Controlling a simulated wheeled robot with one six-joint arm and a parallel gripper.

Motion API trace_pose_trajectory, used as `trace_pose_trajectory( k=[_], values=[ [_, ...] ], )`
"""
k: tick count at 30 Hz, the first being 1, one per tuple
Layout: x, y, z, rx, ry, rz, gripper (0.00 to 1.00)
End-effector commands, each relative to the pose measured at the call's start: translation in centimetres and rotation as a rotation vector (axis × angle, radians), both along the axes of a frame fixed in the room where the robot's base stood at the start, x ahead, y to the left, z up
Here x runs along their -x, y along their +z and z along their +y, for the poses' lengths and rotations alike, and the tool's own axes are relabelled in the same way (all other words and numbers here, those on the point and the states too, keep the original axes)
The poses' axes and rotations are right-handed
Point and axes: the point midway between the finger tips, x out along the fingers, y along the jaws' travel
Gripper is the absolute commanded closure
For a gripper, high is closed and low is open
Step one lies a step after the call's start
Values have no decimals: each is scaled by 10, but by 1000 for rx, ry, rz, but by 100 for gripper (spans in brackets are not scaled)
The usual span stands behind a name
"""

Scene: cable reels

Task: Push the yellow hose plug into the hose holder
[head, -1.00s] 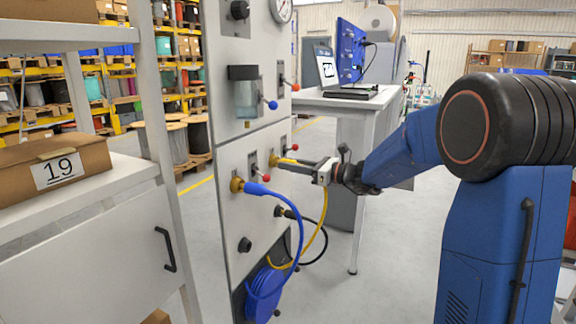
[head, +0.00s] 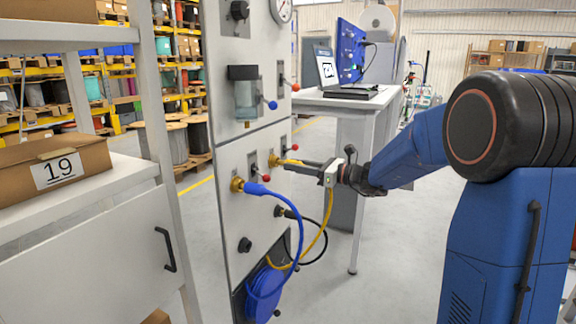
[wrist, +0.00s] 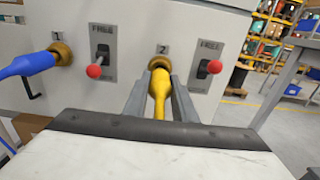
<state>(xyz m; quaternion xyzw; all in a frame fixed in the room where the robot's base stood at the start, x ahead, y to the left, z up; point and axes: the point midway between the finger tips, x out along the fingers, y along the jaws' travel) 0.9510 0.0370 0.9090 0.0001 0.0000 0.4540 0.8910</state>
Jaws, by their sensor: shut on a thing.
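The yellow hose plug (wrist: 159,86) lies between the fingers of my gripper (wrist: 160,78), which is shut on it. In the wrist view its front end meets the brass hose holder (wrist: 160,63) below the number 2. I cannot tell how deep it sits in the holder. In the head view the plug (head: 292,162) shows at the panel beside my gripper (head: 282,164), and the brass holder (head: 274,160) is just left of it. The yellow hose (head: 329,208) hangs down from my gripper.
A blue hose plug (wrist: 28,64) sits in holder 1 (wrist: 61,53). Red-knobbed levers (wrist: 94,71) (wrist: 214,67) marked FREE stand beside the holders. A black hose (head: 298,214) hangs below. A white shelf (head: 90,190) stands left, a table (head: 350,104) behind.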

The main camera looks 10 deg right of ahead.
Motion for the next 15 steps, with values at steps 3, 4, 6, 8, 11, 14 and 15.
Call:
trace_pose_trajectory(
  k=[3,4,6,8,11,14,15],
  values=[
    [1,0,-2,0,-1,0,100],
    [2,0,-3,0,-1,0,100],
    [2,0,-4,0,-1,0,100],
    [3,0,-5,0,-1,0,100],
    [4,0,-7,-1,-1,-1,100],
    [5,0,-8,-1,-1,-1,100],
    [6,0,-9,-1,-1,-1,100]
  ],
)
